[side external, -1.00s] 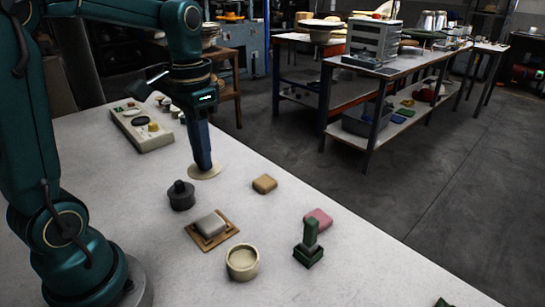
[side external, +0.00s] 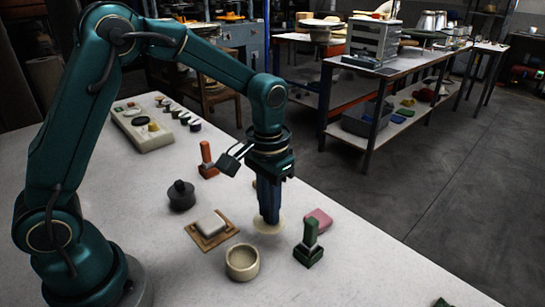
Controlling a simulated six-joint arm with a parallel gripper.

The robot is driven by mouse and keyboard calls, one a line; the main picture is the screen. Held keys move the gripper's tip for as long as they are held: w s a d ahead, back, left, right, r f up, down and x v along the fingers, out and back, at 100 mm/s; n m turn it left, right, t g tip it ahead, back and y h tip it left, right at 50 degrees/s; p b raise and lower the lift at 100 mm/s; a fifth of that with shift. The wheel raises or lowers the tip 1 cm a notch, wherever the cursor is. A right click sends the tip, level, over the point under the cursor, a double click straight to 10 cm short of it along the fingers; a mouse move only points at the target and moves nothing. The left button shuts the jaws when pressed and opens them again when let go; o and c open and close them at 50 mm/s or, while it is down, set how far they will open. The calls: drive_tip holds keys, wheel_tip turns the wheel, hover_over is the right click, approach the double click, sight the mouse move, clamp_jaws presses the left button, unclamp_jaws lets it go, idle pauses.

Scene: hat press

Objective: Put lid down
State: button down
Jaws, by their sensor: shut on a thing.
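The lid (side external: 260,228) is a thin, pale cream disc. My gripper (side external: 269,217) points down and is shut on its top, and the fingers hide the middle of the lid. The lid looks level and is at or just above the table; I cannot tell whether it touches. A round cream pot (side external: 242,264) stands uncovered in front of the lid, slightly to the left. The lid is beside and behind the pot, not over its mouth.
A grey block on a wooden board (side external: 211,228), a black knobbed pot (side external: 181,196) and a red-handled tool (side external: 207,160) are left. The front right table is mostly clear.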

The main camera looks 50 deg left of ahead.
drive_tip(key=shift+f, duration=1.95)
drive_tip(key=shift+f, duration=0.1)
drive_tip(key=c, duration=0.8)
unclamp_jaws()
